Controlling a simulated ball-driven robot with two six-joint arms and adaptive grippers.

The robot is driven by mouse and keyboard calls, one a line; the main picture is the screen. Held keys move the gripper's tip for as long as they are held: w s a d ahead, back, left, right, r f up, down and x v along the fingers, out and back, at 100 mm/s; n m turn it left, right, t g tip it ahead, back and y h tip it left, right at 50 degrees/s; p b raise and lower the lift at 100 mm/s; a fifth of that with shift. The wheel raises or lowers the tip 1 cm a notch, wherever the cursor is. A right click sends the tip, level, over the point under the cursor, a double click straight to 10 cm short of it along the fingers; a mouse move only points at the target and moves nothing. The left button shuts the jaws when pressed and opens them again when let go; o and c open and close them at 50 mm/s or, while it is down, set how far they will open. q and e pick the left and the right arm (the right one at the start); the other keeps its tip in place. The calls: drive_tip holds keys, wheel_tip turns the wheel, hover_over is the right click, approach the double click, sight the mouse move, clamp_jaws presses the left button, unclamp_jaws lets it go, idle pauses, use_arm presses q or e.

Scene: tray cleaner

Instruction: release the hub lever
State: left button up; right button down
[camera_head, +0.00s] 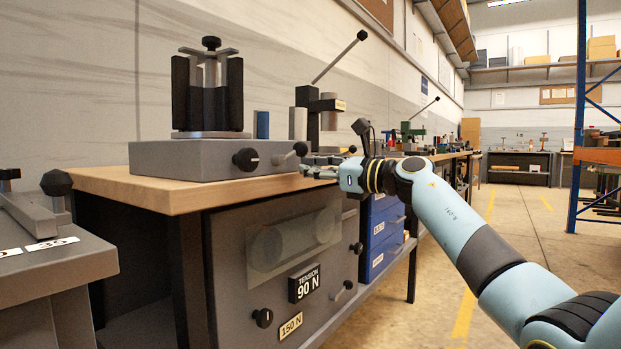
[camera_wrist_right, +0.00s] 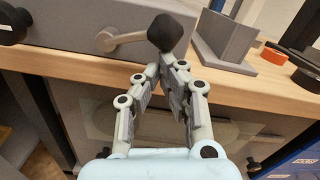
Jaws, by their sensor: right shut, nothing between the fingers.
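The hub lever (camera_head: 290,154) is a short grey arm with a dark knob on the front of a grey base block (camera_head: 200,160). In the right wrist view the lever (camera_wrist_right: 130,39) points right and ends in its black knob (camera_wrist_right: 165,32). My right gripper (camera_head: 308,163) is beside the knob, at its right in the head view. In the right wrist view the right gripper's fingertips (camera_wrist_right: 160,62) are together just short of the knob, with nothing held. I cannot tell whether they touch it. My left gripper is not in view.
The block carries a dark upright hub (camera_head: 208,95) and a round black knob (camera_head: 246,159), and sits on a wooden bench (camera_head: 130,185). A grey panel with a "TENSION 90 N" sign (camera_head: 307,284) is below. A press with a long lever (camera_head: 320,105) stands behind.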

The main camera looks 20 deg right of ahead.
sight(307, 147)
drive_tip(key=n, duration=0.1)
drive_tip(key=r+n+b, duration=0.1)
drive_tip(key=shift+w+d+n+b, duration=0.1)
drive_tip(key=shift+w+n+b, duration=0.05)
drive_tip(key=shift+n+b, duration=0.2)
drive_tip(key=r+n+b, duration=0.1)
drive_tip(key=n, duration=0.1)
drive_tip(key=r+n+b, duration=0.1)
drive_tip(key=n, duration=0.1)
drive_tip(key=r+n+b, duration=0.1)
drive_tip(key=n, duration=0.1)
drive_tip(key=shift+s+a+r+n+g, duration=0.25)
drive_tip(key=shift+r+g, duration=0.05)
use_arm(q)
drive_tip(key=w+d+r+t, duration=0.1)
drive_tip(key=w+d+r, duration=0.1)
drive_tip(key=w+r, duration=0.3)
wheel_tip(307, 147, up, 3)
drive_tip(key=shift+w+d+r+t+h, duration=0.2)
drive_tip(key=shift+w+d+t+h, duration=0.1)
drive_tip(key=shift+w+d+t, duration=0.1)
use_arm(e)
drive_tip(key=r+n, duration=0.1)
drive_tip(key=a+r+n, duration=0.1)
drive_tip(key=n, duration=0.1)
drive_tip(key=shift+s, duration=0.4)
drive_tip(key=shift+s+a, duration=0.1)
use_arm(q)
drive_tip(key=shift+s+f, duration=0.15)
